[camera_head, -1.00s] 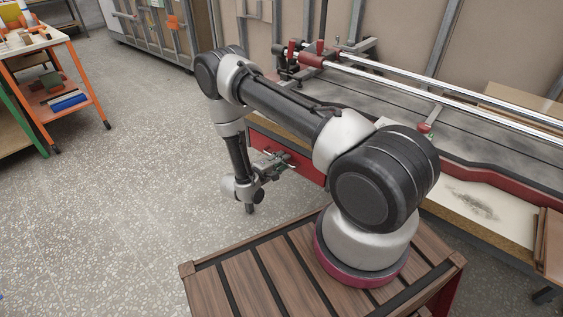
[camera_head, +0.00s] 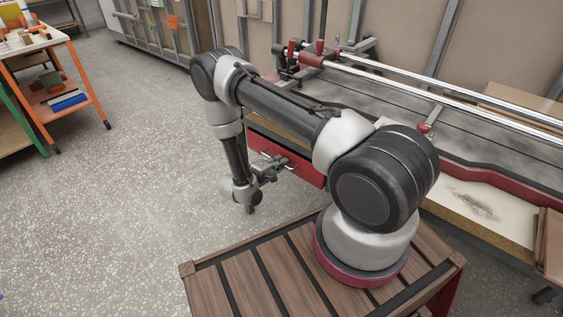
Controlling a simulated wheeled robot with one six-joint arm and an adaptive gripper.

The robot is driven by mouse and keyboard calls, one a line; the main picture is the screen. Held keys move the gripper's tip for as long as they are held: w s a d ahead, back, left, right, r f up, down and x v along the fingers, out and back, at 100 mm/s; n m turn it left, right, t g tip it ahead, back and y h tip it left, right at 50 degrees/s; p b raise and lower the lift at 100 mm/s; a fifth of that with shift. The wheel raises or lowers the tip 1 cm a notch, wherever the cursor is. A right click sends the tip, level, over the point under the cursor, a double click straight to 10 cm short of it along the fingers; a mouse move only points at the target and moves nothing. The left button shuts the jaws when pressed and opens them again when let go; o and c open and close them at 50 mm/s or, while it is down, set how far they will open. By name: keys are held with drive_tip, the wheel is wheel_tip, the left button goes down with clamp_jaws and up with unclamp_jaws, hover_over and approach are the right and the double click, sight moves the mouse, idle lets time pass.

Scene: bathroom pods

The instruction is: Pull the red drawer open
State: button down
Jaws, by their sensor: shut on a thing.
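The red drawer (camera_head: 304,171) is under the workbench, in the middle of the head view, partly hidden behind my arm. My gripper (camera_head: 277,164) is at the drawer's front and is shut on its handle. The handle itself is small and mostly covered by the fingers. How far the drawer stands out from the bench is hard to tell from this angle.
The workbench (camera_head: 470,150) with long metal rails (camera_head: 450,92) runs along the right. An orange trolley (camera_head: 88,84) with items stands at the upper left. The speckled floor (camera_head: 120,200) left of the drawer is clear.

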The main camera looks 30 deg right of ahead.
drive_tip(key=f+v, duration=0.2)
drive_tip(key=v, duration=0.9)
drive_tip(key=a+f+v, duration=0.1)
drive_tip(key=f+v, duration=0.2)
drive_tip(key=v, duration=0.9)
drive_tip(key=shift+s, duration=0.35)
drive_tip(key=shift+a, duration=0.1)
drive_tip(key=c, duration=1.5)
unclamp_jaws()
drive_tip(key=v, duration=1.2)
